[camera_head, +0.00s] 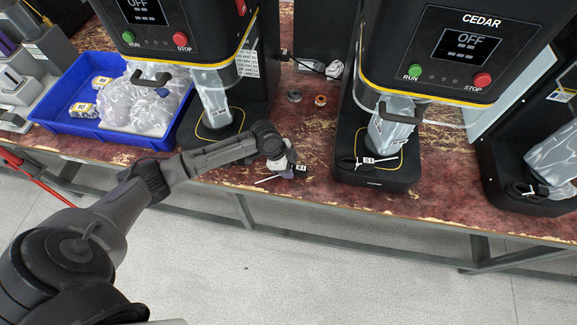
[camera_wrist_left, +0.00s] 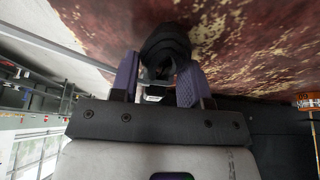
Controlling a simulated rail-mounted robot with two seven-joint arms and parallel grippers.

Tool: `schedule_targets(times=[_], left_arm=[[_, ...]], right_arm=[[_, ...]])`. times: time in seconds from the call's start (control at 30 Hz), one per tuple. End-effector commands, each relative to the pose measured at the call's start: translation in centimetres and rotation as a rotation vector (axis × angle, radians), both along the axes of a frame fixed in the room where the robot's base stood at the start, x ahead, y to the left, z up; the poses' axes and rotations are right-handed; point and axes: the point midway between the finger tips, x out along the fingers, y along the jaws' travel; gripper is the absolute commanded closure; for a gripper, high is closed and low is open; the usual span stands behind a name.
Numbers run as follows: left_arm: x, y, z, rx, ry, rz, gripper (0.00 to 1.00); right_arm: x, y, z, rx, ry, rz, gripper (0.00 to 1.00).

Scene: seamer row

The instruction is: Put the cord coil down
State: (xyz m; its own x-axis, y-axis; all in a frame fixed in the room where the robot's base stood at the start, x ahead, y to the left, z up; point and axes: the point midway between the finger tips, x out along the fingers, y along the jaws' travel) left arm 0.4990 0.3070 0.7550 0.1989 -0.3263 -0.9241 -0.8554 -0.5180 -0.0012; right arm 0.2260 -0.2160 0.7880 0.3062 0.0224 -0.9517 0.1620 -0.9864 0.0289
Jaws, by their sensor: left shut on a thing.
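My left gripper (camera_head: 289,173) is at the front edge of the bench, between the two middle machines. It is shut on a black cord coil (camera_head: 301,169), which shows as a small dark shape with a white tag. In the left wrist view the purple fingers of the gripper (camera_wrist_left: 160,80) pinch the black coil (camera_wrist_left: 165,45) from both sides. The coil is close to the worn red bench top (camera_wrist_left: 235,35); I cannot tell whether it touches it. My right gripper is not in view.
The CEDAR machine (camera_head: 465,50) stands right of my gripper, with another cord coil (camera_head: 365,162) on its base. A blue tray (camera_head: 60,117) with bagged items is at the left. Two small rings (camera_head: 320,100) lie behind. The bench top (camera_head: 315,130) between the machines is mostly bare.

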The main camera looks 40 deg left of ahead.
Motion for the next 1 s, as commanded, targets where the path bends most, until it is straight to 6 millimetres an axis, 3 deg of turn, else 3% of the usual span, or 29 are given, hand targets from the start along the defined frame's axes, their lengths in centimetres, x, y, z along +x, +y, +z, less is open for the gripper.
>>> schedule_targets(times=[0.07, 0.1, 0.37, 0.7, 1.0], left_arm=[[0.0, 0.0, -0.2, 0.000, 0.000, 0.000, 0.86], [0.0, 0.0, -0.3, 0.000, 0.001, 0.000, 0.57], [0.0, 0.0, -0.3, 0.000, 0.001, 0.000, 0.32], [0.0, 0.0, 0.1, 0.000, 0.000, 0.000, 0.32], [-0.6, 1.0, 2.9, 0.001, 0.001, 0.000, 0.32]], right_arm=[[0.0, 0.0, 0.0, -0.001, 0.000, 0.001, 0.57], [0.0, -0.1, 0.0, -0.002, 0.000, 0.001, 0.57], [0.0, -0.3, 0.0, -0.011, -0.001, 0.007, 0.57], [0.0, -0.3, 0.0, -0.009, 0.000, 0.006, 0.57], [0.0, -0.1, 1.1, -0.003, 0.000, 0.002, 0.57]])
